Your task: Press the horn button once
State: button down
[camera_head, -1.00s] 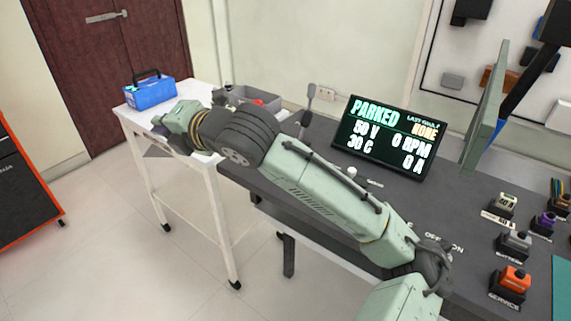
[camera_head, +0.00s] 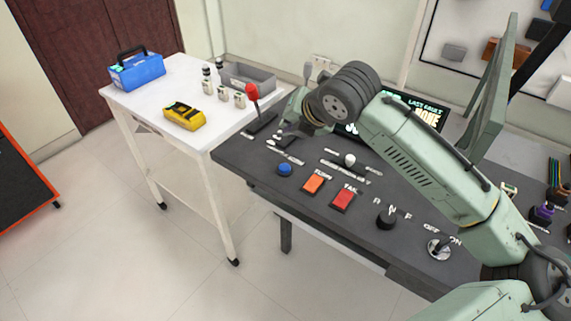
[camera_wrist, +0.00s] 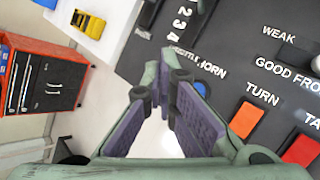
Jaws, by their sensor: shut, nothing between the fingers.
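The horn button is a round blue cap (camera_head: 285,169) near the front left edge of the dark console in the head view. In the wrist view its blue cap (camera_wrist: 201,89) shows only in part, behind a finger, below the HORN label. My gripper (camera_head: 282,133) is above the console's left part, farther back than the blue button. In the wrist view my gripper (camera_wrist: 157,92) has its purple-grey fingers converging at the tips, shut and empty. The tips appear left of the blue button and apart from it.
An orange TURN switch (camera_head: 314,184) and a red switch (camera_head: 343,200) sit right of the horn button. A red-knobbed lever (camera_head: 252,92) stands at the console's left end. A white table (camera_head: 150,95) with a blue toolbox (camera_head: 137,72) and a yellow meter (camera_head: 184,115) is to the left.

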aim_at(288, 166)
notch_tip(288, 166, down, 9)
jog(key=b, duration=0.6)
jog(key=shift+r+b, duration=0.1)
jog(key=shift+b, duration=0.3)
dwell(1.1)
jog(key=shift+f+b, duration=0.3)
jog(key=shift+f, duration=0.1)
jog(key=shift+f+b, duration=0.35)
jog(key=shift+f, duration=0.05)
dwell(0.4)
jog(key=shift+r, duration=0.1)
dwell(0.4)
jog(key=shift+r+p, duration=0.6)
jog(key=shift+r, duration=0.15)
